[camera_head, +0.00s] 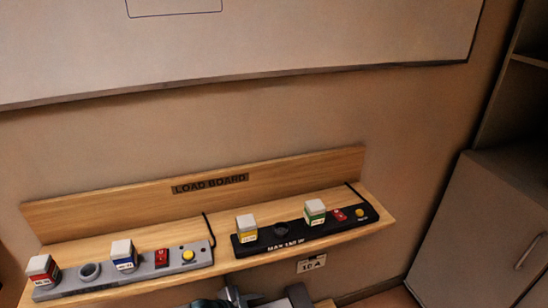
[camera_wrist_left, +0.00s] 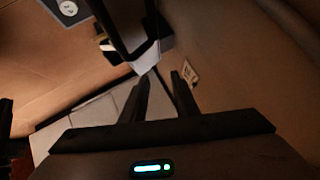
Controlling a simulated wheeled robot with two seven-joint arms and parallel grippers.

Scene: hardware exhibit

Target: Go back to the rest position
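My left gripper (camera_wrist_left: 160,90) shows in the left wrist view with its two dark fingers apart and nothing visible between them. A dark frame-like part with a pale end (camera_wrist_left: 147,58) lies just beyond the fingertips; I cannot tell what it is. In the head view, dark and teal mechanical parts (camera_head: 235,297) show at the bottom edge, below the shelf, mostly cut off. I cannot tell which arm they belong to. No right gripper can be made out.
A wooden shelf marked LOAD BOARD (camera_head: 130,192) holds a grey strip (camera_head: 205,256) with red and blue labelled blocks, and a black strip (camera_head: 325,228) with yellow and green ones. A small wall plate (camera_head: 311,264) is below. A cabinet (camera_head: 480,230) stands right.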

